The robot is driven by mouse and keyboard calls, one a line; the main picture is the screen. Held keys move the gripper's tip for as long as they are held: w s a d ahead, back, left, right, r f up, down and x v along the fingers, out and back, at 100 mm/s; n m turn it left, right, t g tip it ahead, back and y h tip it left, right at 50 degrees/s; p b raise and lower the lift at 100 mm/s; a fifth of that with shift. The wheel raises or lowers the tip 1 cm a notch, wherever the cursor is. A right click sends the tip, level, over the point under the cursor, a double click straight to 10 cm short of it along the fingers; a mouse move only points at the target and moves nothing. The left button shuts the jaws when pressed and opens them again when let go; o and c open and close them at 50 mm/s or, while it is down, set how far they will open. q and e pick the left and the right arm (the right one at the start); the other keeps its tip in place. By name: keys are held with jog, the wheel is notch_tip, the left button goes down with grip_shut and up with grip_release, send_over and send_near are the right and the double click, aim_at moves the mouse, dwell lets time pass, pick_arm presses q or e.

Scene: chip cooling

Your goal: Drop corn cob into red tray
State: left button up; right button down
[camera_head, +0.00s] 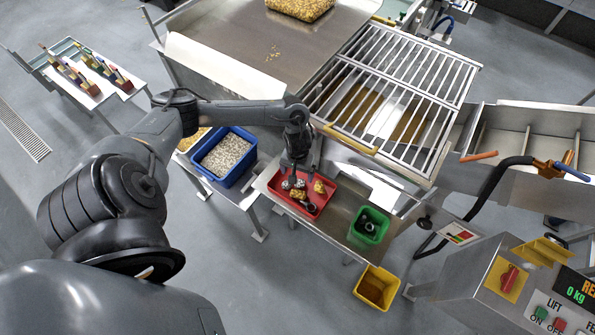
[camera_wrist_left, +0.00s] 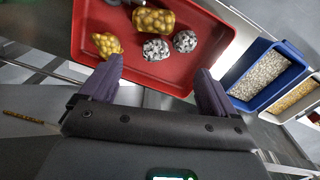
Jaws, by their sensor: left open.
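The red tray (camera_head: 275,184) sits on a metal table; it also shows in the left wrist view (camera_wrist_left: 88,25). Two yellow kernelled pieces that look like corn cob lie in it: a larger corn piece (camera_head: 298,195) (camera_wrist_left: 153,20) and a smaller corn piece (camera_head: 319,187) (camera_wrist_left: 107,44). Two grey-white lumps (camera_wrist_left: 156,49) (camera_wrist_left: 185,41) lie beside them. A dark object at the tray's far end is cut off in the wrist view. My left gripper (camera_head: 293,176) (camera_wrist_left: 157,85) is open and empty over the tray, with nothing between its fingers. My right gripper is not in view.
A blue bin (camera_head: 225,157) of pale pellets stands left of the tray. A green bin (camera_head: 369,226) holding dark pieces stands to the right, and a yellow bin (camera_head: 376,287) lower down. A metal grate (camera_head: 405,85) rises behind. A control panel (camera_head: 520,290) stands at right.

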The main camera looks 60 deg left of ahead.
pick_arm(q)
jog(key=shift+r, duration=0.45)
notch_tip(320, 180, up, 10)
jog(key=p, duration=0.2)
jog(key=shift+f, duration=0.1)
dwell(0.4)
